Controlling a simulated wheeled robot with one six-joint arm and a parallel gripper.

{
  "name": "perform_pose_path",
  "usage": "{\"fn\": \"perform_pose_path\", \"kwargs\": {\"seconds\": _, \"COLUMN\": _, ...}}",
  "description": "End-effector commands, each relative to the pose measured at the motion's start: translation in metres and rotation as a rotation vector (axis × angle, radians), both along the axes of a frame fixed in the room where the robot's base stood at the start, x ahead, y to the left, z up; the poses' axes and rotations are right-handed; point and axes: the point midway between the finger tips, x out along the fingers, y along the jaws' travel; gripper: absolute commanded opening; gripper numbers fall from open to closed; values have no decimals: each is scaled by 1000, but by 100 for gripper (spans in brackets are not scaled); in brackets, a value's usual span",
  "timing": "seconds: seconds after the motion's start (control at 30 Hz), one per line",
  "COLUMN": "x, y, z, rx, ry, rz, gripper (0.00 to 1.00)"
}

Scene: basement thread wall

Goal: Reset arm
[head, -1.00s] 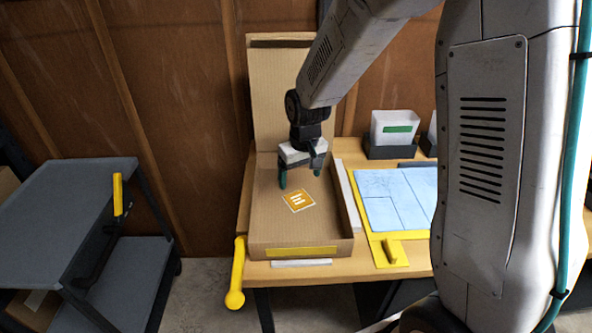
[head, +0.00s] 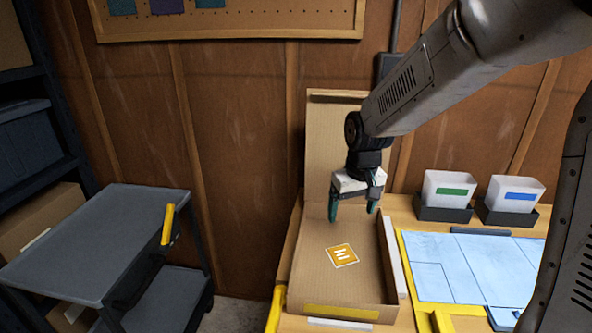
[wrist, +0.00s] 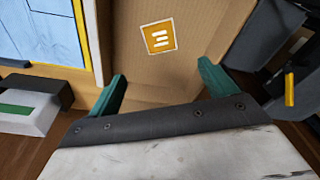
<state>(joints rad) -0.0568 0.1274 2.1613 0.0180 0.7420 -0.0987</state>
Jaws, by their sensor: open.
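My gripper (head: 353,210) hangs above the open cardboard box on the wooden table, with its two teal fingers apart and nothing between them. The same gripper (wrist: 160,85) shows in the wrist view with its fingers spread over the box floor. The cardboard box (head: 310,265) has its lid raised at the back. An orange card with white bars (head: 342,255) lies flat on the box floor; the card also shows in the wrist view (wrist: 158,37), beyond the fingertips.
A blue panelled board with a yellow edge (head: 470,268) lies right of the box. White bins with a green label (head: 449,189) and a blue label (head: 514,194) stand behind it. A grey cart (head: 85,245) with a yellow handle stands at the left. A pegboard (head: 240,22) hangs above.

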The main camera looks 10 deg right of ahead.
Motion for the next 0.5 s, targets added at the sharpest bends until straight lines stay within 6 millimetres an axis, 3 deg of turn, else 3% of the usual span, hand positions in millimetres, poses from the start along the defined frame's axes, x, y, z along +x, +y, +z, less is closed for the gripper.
{"fn": "perform_pose_path", "kwargs": {"seconds": 0.07, "x": -10, "y": -1, "z": -4, "rx": -2, "ry": 42, "rz": -8, "gripper": 84}}
{"fn": "perform_pose_path", "kwargs": {"seconds": 0.17, "x": -42, "y": -3, "z": -4, "rx": -6, "ry": 118, "rz": -23, "gripper": 84}}
{"fn": "perform_pose_path", "kwargs": {"seconds": 0.5, "x": -165, "y": -16, "z": 60, "rx": -16, "ry": 190, "rz": -86, "gripper": 84}}
